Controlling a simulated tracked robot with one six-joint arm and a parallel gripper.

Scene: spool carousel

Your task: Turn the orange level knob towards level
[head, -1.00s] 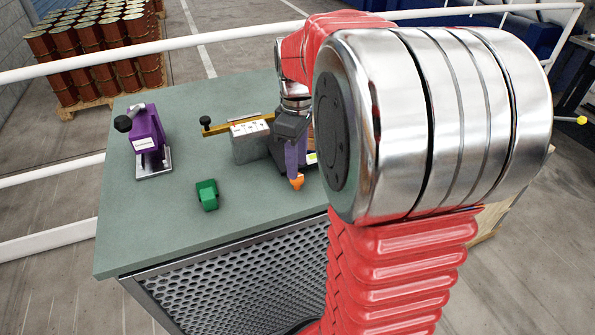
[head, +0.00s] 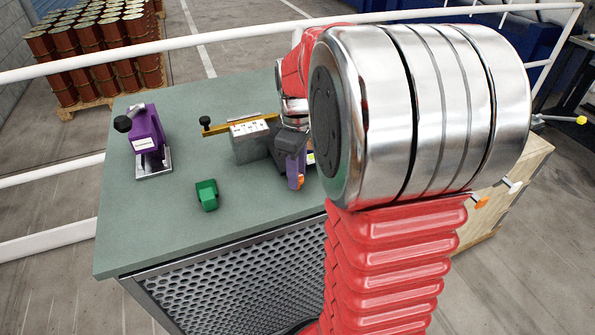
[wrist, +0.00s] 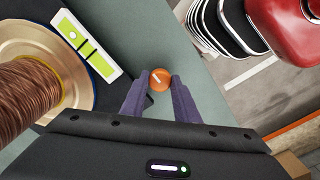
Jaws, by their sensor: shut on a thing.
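The orange level knob (wrist: 159,79) is round with a pale line on its top, slanting to the upper left in the wrist view. My gripper (wrist: 160,85) has its two purple fingers on either side of the knob and is shut on it. In the head view, a bit of the orange knob (head: 300,182) shows at the fingertips of my gripper (head: 297,178); the rest is hidden. A white plate with a yellow-green strip (wrist: 88,45), perhaps the level, lies left of the knob in the wrist view.
A copper-wound spool (wrist: 28,85) stands close on the left in the wrist view. On the green table (head: 235,218) are a green block (head: 207,195), a purple clamp-like device (head: 148,135) and a grey block with a yellow bar (head: 248,143). A white rail (head: 230,36) runs behind.

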